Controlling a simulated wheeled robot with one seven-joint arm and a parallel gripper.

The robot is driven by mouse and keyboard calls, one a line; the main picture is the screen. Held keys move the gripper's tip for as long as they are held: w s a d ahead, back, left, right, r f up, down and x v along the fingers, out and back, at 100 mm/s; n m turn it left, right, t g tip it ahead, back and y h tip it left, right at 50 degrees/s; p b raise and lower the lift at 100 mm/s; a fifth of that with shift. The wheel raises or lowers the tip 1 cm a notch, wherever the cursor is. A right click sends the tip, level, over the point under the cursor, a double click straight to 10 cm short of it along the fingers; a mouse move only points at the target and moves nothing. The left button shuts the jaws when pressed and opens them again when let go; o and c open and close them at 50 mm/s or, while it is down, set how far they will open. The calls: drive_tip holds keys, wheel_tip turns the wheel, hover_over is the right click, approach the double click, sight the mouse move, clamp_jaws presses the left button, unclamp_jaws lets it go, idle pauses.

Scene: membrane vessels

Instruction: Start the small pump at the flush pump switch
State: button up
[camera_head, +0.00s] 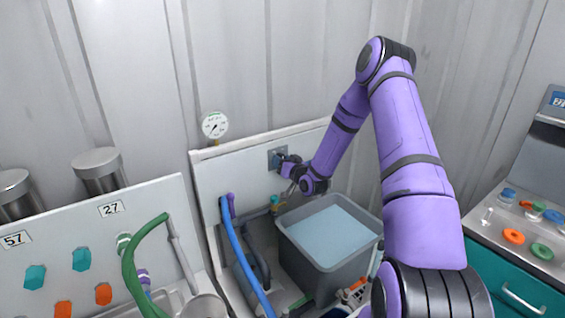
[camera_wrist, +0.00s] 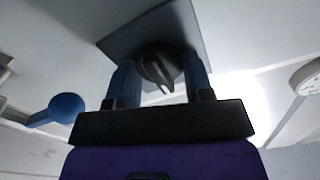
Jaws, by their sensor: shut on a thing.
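The flush pump switch is a dark rotary knob (camera_wrist: 158,66) on a grey square plate (camera_wrist: 183,22), fixed to a white panel. In the head view the switch plate (camera_head: 271,155) shows on the upright white panel, partly behind my gripper. My gripper (camera_wrist: 160,80) has one blue finger on each side of the knob and is shut on it. In the head view my gripper (camera_head: 284,162) reaches the plate from the right. The small pump cannot be made out for certain.
A grey tub (camera_head: 333,250) of pale liquid stands below my arm. A pressure gauge (camera_head: 215,125) is at the panel's top left. A blue hose (camera_head: 240,255) and a green hose (camera_head: 130,265) are left. A teal bench (camera_head: 520,290) with coloured fittings is right. A blue ball-ended lever (camera_wrist: 66,107) is near my gripper.

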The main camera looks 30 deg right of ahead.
drive_tip(key=m, duration=0.5)
drive_tip(key=shift+m, duration=0.3)
idle(0.4)
drive_tip(key=o, duration=0.9)
drive_tip(key=s, duration=1.1)
drive_tip(key=shift+d, duration=0.2)
drive_tip(key=shift+w, duration=0.15)
